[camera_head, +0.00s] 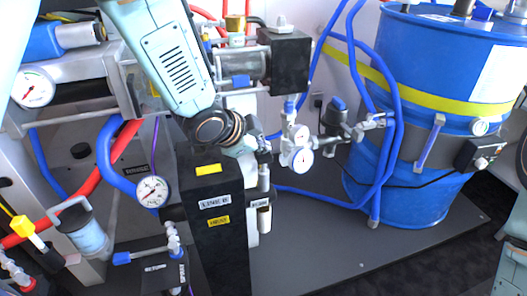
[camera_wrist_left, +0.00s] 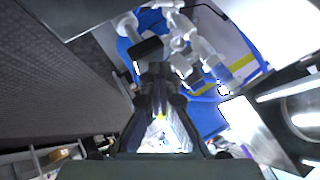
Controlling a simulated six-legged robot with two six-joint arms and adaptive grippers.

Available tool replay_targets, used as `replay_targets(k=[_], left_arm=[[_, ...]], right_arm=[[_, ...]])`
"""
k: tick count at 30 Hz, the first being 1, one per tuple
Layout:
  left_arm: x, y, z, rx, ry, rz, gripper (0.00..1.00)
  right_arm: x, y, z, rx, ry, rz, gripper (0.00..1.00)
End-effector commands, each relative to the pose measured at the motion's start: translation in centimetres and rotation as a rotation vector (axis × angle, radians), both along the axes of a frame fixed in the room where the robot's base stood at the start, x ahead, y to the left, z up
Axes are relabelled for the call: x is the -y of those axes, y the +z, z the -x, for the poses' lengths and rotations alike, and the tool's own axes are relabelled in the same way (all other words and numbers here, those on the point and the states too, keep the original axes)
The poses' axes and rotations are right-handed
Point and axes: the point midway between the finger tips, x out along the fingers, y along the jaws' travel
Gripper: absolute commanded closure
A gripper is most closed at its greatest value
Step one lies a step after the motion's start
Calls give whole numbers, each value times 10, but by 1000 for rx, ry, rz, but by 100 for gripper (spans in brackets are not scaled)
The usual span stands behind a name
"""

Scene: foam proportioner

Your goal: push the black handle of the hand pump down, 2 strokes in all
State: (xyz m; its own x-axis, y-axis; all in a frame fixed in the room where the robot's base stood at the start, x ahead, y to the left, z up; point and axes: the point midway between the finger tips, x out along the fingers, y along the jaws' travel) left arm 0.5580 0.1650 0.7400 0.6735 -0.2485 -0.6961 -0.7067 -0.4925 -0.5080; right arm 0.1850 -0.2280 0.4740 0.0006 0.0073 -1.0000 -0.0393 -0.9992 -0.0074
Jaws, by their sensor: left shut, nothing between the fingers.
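My left arm comes down from the top in the head view, and my left gripper (camera_head: 252,146) is at its lower end, beside the upper edge of the black column marked LINE B (camera_head: 210,190). The left wrist view shows its fingers (camera_wrist_left: 158,74) drawn together with nothing between them. A small black block (camera_wrist_left: 147,49) lies just beyond the fingertips there; I cannot tell whether it is the pump handle or whether they touch. A slim metal cylinder (camera_head: 264,180) stands upright below the gripper in the head view. I cannot clearly make out the hand pump's handle.
A blue drum (camera_head: 405,75) with a yellow band stands at the right, with blue hoses (camera_head: 391,165) before it. Gauges (camera_head: 302,159) and a valve with a blue knob (camera_head: 337,108) are right of the gripper. The dark base plate (camera_head: 330,235) is clear in front.

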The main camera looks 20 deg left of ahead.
Motion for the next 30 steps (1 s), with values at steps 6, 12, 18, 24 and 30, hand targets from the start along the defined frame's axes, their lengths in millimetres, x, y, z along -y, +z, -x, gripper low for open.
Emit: replay_targets(k=[6, 12, 18, 24, 30], left_arm=[[0, -4, 1, -3, 1, 0, 100], [0, -6, 1, -3, 1, 0, 100], [0, -8, 1, -3, 1, 0, 100], [0, -10, 1, -4, 0, 0, 100], [0, -12, 1, -4, 0, 0, 100]], right_arm=[[0, -2, 0, 0, 0, 0, 100], [0, -3, 0, 0, 0, 0, 100], [0, -5, 0, 0, 0, 0, 100], [0, -6, 0, 0, 0, 0, 100], [0, -8, 0, 0, 0, 0, 100]])
